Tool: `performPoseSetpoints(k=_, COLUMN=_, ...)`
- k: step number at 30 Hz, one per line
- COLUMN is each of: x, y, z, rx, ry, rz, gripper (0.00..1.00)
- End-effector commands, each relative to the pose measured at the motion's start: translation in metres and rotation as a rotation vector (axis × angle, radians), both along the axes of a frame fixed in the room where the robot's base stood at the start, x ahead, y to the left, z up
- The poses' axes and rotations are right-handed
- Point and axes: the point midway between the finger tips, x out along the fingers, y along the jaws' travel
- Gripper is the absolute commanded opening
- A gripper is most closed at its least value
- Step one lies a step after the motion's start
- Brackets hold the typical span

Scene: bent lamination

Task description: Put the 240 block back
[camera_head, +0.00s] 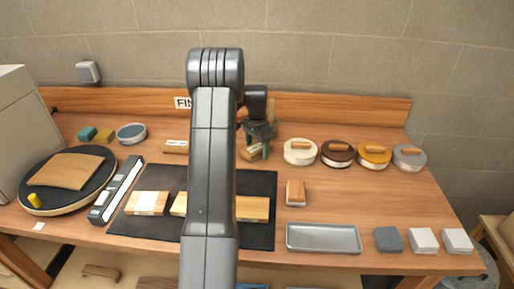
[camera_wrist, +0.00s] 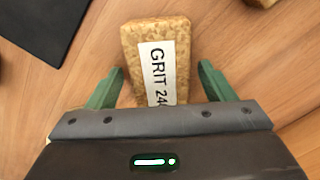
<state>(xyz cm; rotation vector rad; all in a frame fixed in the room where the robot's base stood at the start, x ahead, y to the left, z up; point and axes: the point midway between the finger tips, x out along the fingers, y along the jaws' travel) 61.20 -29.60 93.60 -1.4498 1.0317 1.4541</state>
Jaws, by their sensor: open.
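The 240 block (camera_wrist: 155,38) is a tan, cork-like block with a white label reading "GRIT 24…", the last digit partly cut off by my gripper. In the wrist view it lies on the wooden bench between the two green fingers of my gripper (camera_wrist: 162,72), with a visible gap on each side. The fingers are open. In the head view the block (camera_head: 250,153) lies tilted at the back of the bench, beneath my gripper (camera_head: 260,146). My arm hides part of the middle of the bench.
Another labelled block (camera_head: 176,146) lies left of my arm. A dark mat (camera_head: 262,180) with wood pieces lies in front, beside a grey metal tray (camera_head: 323,238).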

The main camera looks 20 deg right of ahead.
Motion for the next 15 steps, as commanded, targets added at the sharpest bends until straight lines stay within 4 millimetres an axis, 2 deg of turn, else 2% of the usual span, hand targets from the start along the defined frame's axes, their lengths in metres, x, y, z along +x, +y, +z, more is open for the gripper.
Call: performPoseSetpoints(k=15, x=0.001, y=0.0, z=0.099, rx=-0.002, ry=-0.004, rz=0.0, gripper=0.76)
